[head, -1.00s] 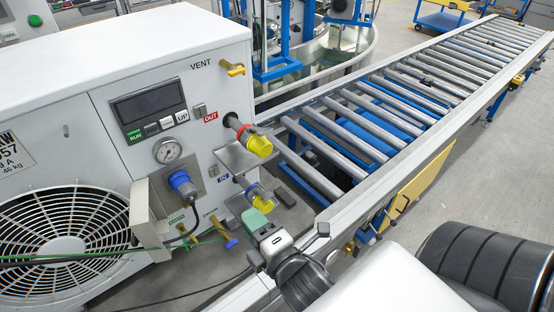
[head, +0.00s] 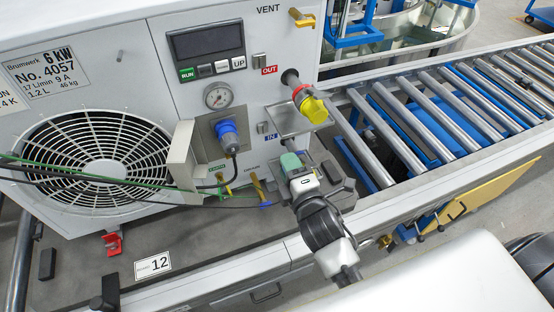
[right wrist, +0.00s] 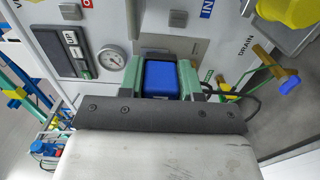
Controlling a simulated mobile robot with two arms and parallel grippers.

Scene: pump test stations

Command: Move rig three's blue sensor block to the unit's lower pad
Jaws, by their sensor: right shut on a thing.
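My right gripper (head: 290,162) is in front of the white unit's front panel, below the IN label. In the right wrist view its green fingers (right wrist: 162,80) are shut on a blue block (right wrist: 161,78), one finger on each side. In the head view the gripper hides the block. A metal plate (right wrist: 192,50) on the panel shows behind the block. In the head view this plate carries a blue plug (head: 228,134) with a black cable, below the pressure gauge (head: 218,96). I cannot tell which surface is the lower pad. My left gripper is not in view.
A yellow-and-red connector (head: 311,104) sticks out at OUT, above the gripper. A drain valve (head: 259,188) is left of the gripper, and thin green and black lines cross the fan grille (head: 95,158). A roller conveyor (head: 440,115) runs off right.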

